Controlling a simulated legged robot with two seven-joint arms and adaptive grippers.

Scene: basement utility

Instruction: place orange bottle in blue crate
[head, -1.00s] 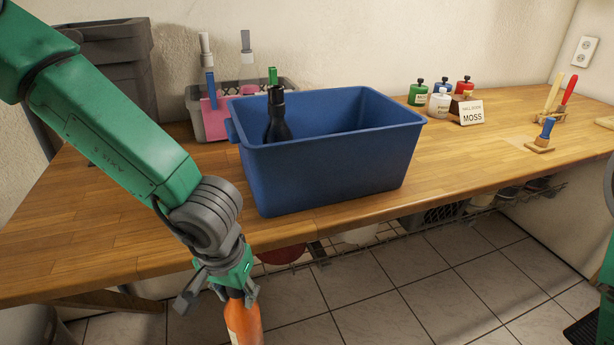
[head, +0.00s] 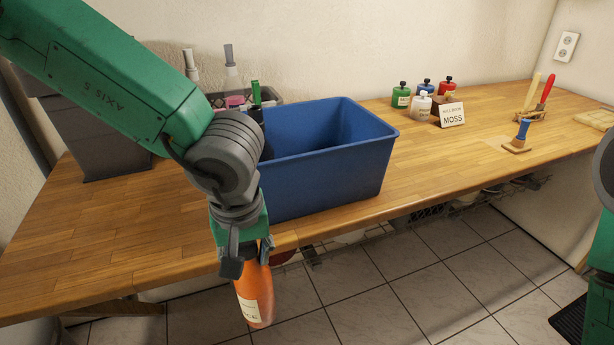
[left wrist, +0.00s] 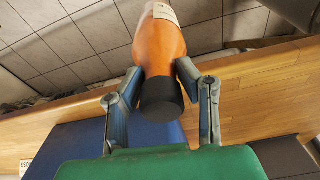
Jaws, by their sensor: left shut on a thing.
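The orange bottle (head: 254,296) hangs below my left gripper (head: 250,262), in front of the table's front edge and over the floor. In the left wrist view the bottle (left wrist: 160,45) sits between the two fingers (left wrist: 160,88), its black cap toward my palm and its pale label at the far end. The left gripper is shut on it near the cap. The blue crate (head: 325,175) stands on the wooden table, behind and right of the gripper. My arm hides its left side. A dark bottle (head: 256,113) shows at the crate's left end, mostly hidden.
The wooden table (head: 450,170) has free room right of the crate. A grey bin (head: 95,130) stands at the left. A wire rack hangs under the table.

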